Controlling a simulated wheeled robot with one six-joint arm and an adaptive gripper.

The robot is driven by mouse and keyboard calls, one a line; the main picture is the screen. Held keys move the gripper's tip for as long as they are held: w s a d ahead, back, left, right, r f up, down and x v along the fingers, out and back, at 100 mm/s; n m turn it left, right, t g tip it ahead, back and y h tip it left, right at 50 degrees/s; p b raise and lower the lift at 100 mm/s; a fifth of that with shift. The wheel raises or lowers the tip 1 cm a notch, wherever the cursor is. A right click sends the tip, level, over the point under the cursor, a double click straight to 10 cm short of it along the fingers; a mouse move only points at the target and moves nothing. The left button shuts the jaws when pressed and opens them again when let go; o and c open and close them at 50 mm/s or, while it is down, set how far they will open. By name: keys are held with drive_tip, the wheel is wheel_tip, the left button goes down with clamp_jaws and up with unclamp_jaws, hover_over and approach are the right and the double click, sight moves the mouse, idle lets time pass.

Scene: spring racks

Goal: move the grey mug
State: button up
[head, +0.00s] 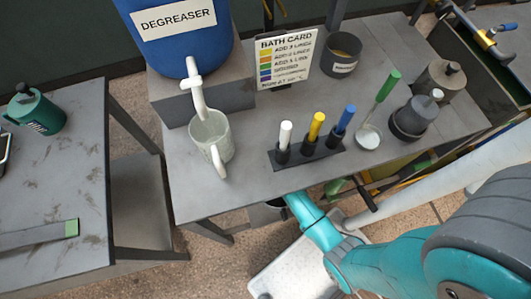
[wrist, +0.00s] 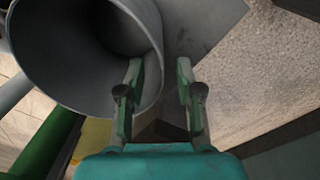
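The pale grey mug (head: 207,141) stands upright on the grey table, under the white tap of the blue degreaser drum. Its handle faces the front of the table. My gripper (wrist: 158,88) shows in the wrist view with its two fingers apart and nothing clearly held between them. In the head view the teal end of my arm is at the table's front edge, right of the mug and apart from it; the fingertips are not clear there. A wide grey open cylinder (wrist: 40,65) is close to my left finger; I cannot tell whether they touch.
A rack (head: 306,151) with white, yellow and blue handled tools stands right of the mug. The degreaser drum (head: 180,38) sits behind it on a block (head: 205,97). A bath card (head: 286,58) and dark pots stand farther back. A dark container (head: 268,212) is below the front edge.

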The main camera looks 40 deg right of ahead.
drive_tip(key=shift+r, duration=1.2)
